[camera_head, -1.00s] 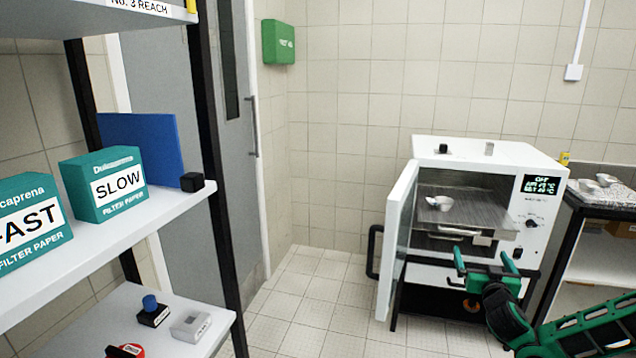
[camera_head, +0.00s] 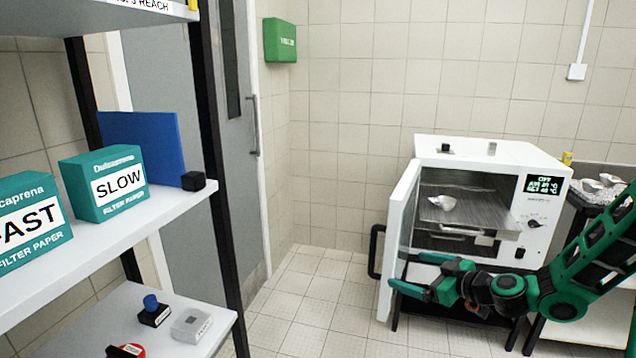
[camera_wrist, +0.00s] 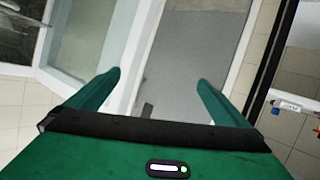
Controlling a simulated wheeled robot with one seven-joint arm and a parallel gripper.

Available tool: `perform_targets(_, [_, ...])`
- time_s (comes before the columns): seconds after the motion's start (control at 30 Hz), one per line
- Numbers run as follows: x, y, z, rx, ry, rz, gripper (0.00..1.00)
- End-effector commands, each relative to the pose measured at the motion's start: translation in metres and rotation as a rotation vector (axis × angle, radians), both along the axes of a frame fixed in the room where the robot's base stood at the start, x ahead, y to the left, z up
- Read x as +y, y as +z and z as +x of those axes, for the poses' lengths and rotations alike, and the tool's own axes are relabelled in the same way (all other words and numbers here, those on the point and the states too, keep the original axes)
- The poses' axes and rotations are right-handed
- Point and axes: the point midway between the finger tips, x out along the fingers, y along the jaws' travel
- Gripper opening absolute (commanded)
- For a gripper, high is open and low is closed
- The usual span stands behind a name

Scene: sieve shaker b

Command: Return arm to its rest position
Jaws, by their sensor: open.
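My green gripper (camera_head: 412,272) is in front of the white oven, low and to the left of its chamber, with its fingers toward the left near the open oven door. In the wrist view the two fingers (camera_wrist: 158,90) are spread apart with nothing between them. The arm comes in from the right edge of the head view. The oven (camera_head: 487,146) has its door (camera_head: 399,235) swung open to the left. A small white dish (camera_head: 442,202) sits on the oven's shelf.
A shelf rack (camera_head: 150,215) with filter paper boxes (camera_head: 104,184) stands at the left. A bench (camera_head: 590,192) with foil dishes is at the right. A grey door (camera_head: 190,130) is behind the rack. The tiled floor (camera_head: 300,300) between rack and oven is clear.

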Motion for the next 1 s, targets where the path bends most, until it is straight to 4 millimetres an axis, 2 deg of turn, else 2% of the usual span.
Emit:
perform_targets(0.1, [0.004,-0.009,-0.027,0.133,0.051,-0.073,1.00])
perform_targets(0.2, [-0.001,-0.016,-0.052,0.257,0.060,-0.124,1.00])
perform_targets(0.47, [-0.041,-0.016,-0.122,0.578,-0.053,-0.237,1.00])
perform_targets(0.77, [-0.100,0.017,-0.216,0.898,-0.376,-0.266,1.00])
perform_targets(1.0, [-0.133,0.056,-0.304,1.100,-0.721,-0.172,1.00])
